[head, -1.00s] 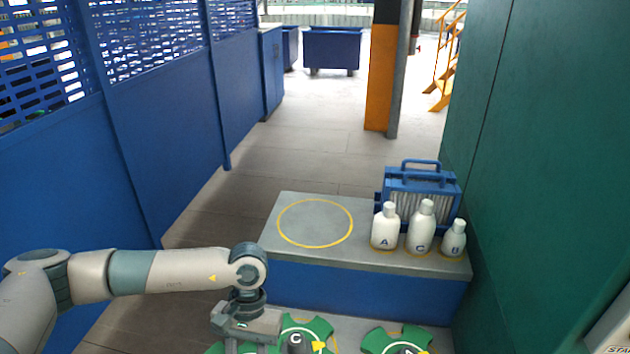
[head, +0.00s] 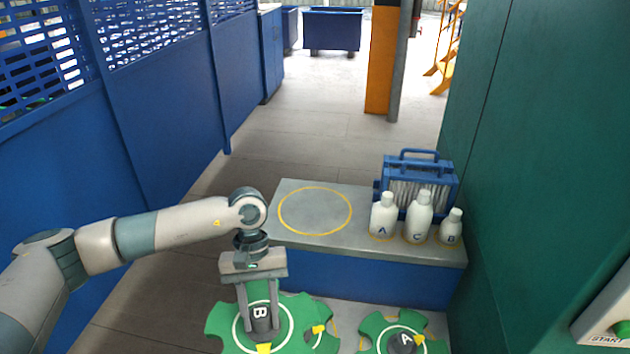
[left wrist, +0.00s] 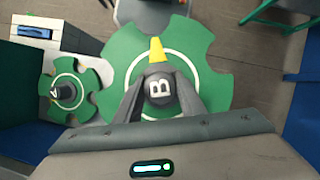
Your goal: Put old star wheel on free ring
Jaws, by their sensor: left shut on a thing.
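My left gripper (head: 260,298) is shut on the black knob of green star wheel B (head: 226,322), holding it level and raised above the low grey surface. Wheel B (left wrist: 210,80) also fills the middle of the left wrist view, with the fingers (left wrist: 160,90) around its knob. Green star wheel A (head: 377,327) lies to the right, and shows at the left of the wrist view (left wrist: 88,90). An empty yellow ring (head: 315,234) is marked on the left of the grey bench top. My right gripper is not in view.
White bottles A (head: 382,217), C (head: 417,218) and B (head: 451,228) stand on the bench's right side, before a blue-framed pleated box (head: 412,170). A green wall (head: 545,150) bounds the right, blue panels (head: 170,120) the left. A START button box (head: 607,325) is at lower right.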

